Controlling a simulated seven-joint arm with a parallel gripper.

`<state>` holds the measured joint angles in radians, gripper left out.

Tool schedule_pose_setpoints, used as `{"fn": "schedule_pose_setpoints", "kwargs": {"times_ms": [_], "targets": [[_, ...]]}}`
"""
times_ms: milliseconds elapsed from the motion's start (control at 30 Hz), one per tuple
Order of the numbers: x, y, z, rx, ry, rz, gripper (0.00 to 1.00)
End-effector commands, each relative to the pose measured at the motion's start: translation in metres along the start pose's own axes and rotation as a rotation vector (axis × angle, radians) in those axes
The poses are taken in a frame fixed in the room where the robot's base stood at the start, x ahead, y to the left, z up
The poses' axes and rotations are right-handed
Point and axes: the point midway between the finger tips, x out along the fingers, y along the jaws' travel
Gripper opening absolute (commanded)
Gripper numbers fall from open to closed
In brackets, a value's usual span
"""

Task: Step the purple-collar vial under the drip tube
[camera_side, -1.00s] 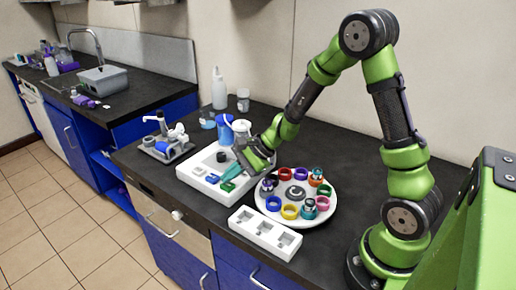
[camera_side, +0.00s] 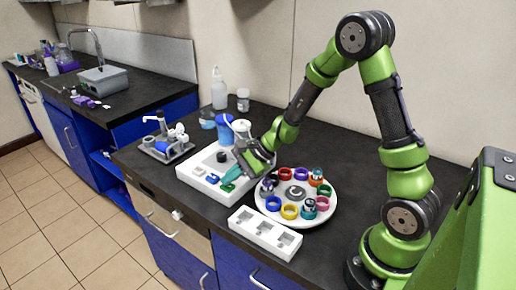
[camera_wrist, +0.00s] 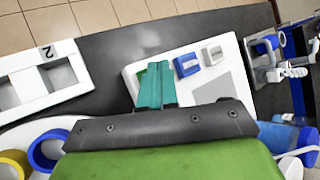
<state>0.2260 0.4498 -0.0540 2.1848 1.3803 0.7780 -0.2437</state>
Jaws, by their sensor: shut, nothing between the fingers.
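A white round carousel (camera_side: 296,222) carries a ring of coloured collars. A purple collar (camera_side: 268,184) is on its left side, with a dark-topped vial seemingly in it. My gripper (camera_side: 231,175) has teal fingers and is left of the carousel, low over a white panel (camera_side: 189,174). In the wrist view the fingers (camera_wrist: 155,84) are together with nothing between them, just beside a blue block and a pale block on the panel. A green piece (camera_side: 227,187) lies at the fingertips, partly hidden by them. I cannot make out the drip tube.
A white block with square wells (camera_side: 262,236) stands in front of the carousel; its "2" well shows in the wrist view (camera_wrist: 60,74). A metal stand with blue and white parts (camera_side: 165,148) is to the left. Bottles (camera_side: 219,92) stand behind.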

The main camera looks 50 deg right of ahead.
Motion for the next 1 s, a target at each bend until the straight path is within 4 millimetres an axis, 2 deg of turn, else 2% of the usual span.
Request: {"fn": "schedule_pose_setpoints", "kwargs": {"times_ms": [1000], "targets": [[-0.012,-0.009,0.009,-0.001,0.000,0.000,0.00]]}}
